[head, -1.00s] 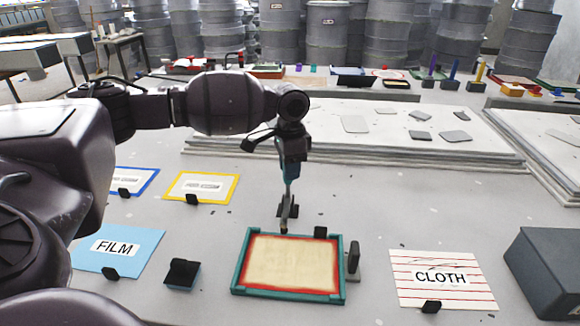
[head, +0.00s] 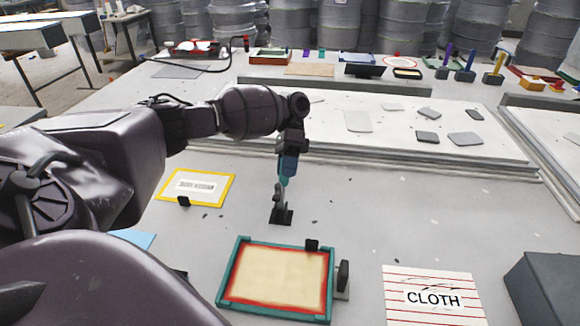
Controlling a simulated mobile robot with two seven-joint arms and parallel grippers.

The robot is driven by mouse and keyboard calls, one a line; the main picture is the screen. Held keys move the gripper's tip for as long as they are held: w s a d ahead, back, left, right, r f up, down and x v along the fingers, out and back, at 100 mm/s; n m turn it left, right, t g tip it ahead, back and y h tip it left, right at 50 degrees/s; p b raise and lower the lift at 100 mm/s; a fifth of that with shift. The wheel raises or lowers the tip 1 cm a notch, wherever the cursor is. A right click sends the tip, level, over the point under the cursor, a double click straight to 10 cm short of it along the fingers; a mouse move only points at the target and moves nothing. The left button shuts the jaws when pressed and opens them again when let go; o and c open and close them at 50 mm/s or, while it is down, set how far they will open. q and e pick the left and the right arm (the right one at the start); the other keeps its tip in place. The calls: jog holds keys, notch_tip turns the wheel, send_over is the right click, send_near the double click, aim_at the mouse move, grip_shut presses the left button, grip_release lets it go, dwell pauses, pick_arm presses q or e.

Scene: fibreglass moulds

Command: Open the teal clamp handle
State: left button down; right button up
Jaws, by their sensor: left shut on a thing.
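The teal clamp handle (head: 283,182) stands nearly upright in the head view, leaning slightly right at its top. It rises above a dark clamp with a small black base (head: 281,217) on the grey table, just behind the teal-edged frame. My left gripper (head: 287,168) reaches down from above and is shut on the teal handle. The gripper covers the handle's upper part, so only a short teal piece shows below it. The teal-edged frame (head: 225,287) holds a beige panel with a red border. My right gripper is not in view.
A dark upright piece (head: 343,276) stands at the frame's right side. A yellow-edged card (head: 226,190) lies left of the clamp, and a CLOTH card (head: 432,310) lies front right. A grey box (head: 545,290) stands far right. A white slab (head: 400,150) lies behind the clamp.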

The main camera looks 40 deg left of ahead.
pick_arm(q)
jog(key=shift+w+a+f+g+h+b, duration=0.1)
jog(key=shift+w+f+g+h+b, duration=0.15)
jog(key=shift+f+g+h+b, duration=0.15)
jog(key=shift+w+a+f+g, duration=0.15)
jog(key=shift+f+g, duration=0.1)
jog(key=shift+g, duration=0.15)
jog(key=shift+b, duration=0.3)
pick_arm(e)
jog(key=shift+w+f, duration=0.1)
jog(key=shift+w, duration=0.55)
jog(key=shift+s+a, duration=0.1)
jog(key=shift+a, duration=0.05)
pick_arm(q)
jog(key=c, duration=0.9)
grip_release()
jog(key=shift+o, duration=0.2)
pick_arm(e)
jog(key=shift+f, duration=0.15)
